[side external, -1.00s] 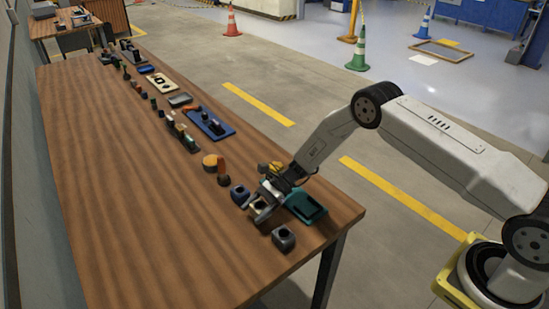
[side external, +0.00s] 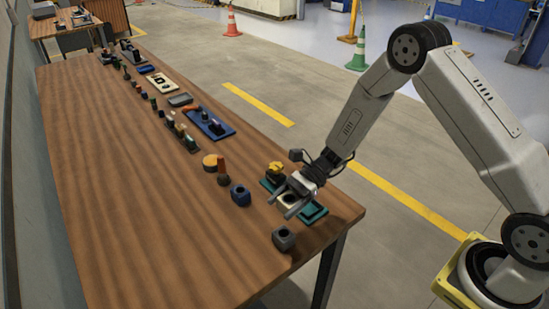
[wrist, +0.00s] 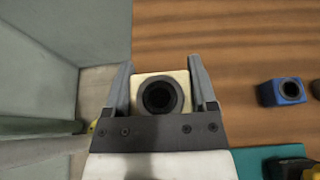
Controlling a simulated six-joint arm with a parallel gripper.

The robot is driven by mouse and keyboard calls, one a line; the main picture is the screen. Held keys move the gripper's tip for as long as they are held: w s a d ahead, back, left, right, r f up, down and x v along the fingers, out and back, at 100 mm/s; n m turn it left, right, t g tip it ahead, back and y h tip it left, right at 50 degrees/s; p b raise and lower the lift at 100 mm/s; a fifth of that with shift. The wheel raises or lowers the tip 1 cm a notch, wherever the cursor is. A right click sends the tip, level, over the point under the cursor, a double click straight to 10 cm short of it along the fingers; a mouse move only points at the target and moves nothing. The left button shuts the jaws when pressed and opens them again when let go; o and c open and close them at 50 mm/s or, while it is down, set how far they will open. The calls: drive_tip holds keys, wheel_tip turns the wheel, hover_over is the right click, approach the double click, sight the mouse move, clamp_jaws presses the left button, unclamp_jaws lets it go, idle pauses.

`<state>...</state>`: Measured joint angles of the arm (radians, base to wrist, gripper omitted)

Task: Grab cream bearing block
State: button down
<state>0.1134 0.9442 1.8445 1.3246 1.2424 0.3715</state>
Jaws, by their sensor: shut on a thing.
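The cream bearing block (side external: 288,198) is a small pale block with a dark round bore. In the wrist view the cream block (wrist: 160,76) sits between the two grey fingers, bore facing the camera. My gripper (side external: 279,206) is shut on it, also seen in the wrist view (wrist: 160,64). In the side view, gripper and block overlap the teal tray (side external: 316,214) and hide part of it. The block appears raised; its exact height is unclear.
A blue block (side external: 240,195) and a dark grey block (side external: 284,238) stand on the wooden table (side external: 150,210) near the gripper. A yellow and dark part (side external: 276,168) is at the tray's far end. Several other parts line the table's right side; its left side is clear.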

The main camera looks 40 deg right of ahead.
drive_tip(key=shift+s+d+r, duration=0.15)
drive_tip(key=shift+s+r, duration=0.2)
drive_tip(key=shift+s, duration=0.35)
drive_tip(key=shift+s+d+r, duration=0.2)
drive_tip(key=shift+s+r, duration=0.1)
drive_tip(key=shift+s, duration=0.45)
drive_tip(key=shift+s+d+r, duration=0.15)
drive_tip(key=shift+s+r, duration=0.2)
drive_tip(key=shift+s, duration=0.35)
